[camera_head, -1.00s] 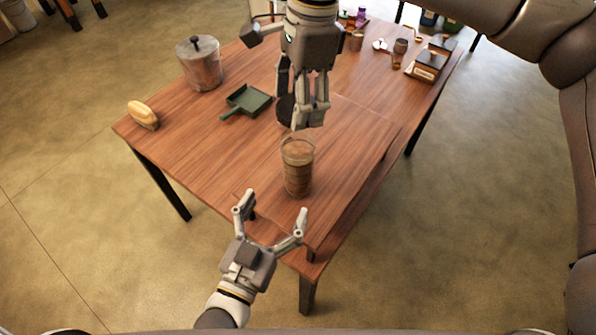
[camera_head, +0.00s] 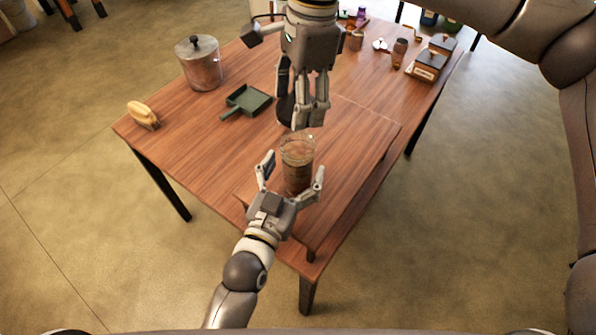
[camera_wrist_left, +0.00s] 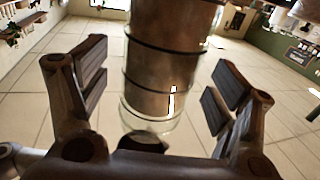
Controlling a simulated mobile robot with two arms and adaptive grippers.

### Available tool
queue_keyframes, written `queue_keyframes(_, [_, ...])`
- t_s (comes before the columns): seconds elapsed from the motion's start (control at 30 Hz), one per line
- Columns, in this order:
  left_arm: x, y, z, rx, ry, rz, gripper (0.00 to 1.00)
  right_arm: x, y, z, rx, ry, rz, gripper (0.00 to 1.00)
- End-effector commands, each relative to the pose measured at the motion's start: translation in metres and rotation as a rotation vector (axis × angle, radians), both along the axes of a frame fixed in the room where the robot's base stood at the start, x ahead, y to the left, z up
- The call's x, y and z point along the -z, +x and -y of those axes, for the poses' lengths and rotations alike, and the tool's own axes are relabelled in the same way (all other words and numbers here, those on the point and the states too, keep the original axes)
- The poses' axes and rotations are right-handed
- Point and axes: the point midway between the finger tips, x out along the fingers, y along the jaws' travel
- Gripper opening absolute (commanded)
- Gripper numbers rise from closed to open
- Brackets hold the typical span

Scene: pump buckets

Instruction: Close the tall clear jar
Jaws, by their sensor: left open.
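The tall clear jar (camera_head: 298,163) stands upright near the front of the table, with brownish contents and a rim that looks open. My left gripper (camera_head: 292,178) is open, with one finger on each side of the jar's lower part. In the left wrist view the jar (camera_wrist_left: 165,75) stands between the two spread fingers (camera_wrist_left: 160,95), with gaps visible on both sides. My right gripper (camera_head: 312,118) hangs just behind and above the jar, fingers pointing down. A dark rounded thing (camera_head: 285,108) shows beside its fingers; I cannot tell whether it is held.
On the wooden table (camera_head: 190,135) are a green dustpan-like tray (camera_head: 246,101), a metal pot with lid (camera_head: 201,65) and a yellowish brush-like item (camera_head: 143,115). Small jars and boxes (camera_head: 428,66) stand at the far right. The table's left front is clear.

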Motion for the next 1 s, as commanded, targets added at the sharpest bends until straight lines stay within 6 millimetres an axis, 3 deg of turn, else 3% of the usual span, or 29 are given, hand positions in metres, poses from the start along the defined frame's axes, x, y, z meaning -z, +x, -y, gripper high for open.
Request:
queue_keyframes(0.2, [0.0,0.018,0.007,0.0,-0.001,-0.001,0.83,0.0,0.0,0.0,0.0,0.0,0.0,0.52])
queue_keyframes(0.57, [0.0,0.021,0.008,0.0,-0.001,-0.001,0.82,0.0,0.0,0.0,0.0,0.0,0.0,0.52])
queue_keyframes(1.0, [0.0,0.02,0.008,0.0,0.0,-0.001,0.25,0.0,0.0,0.0,0.0,0.0,0.0,0.52])
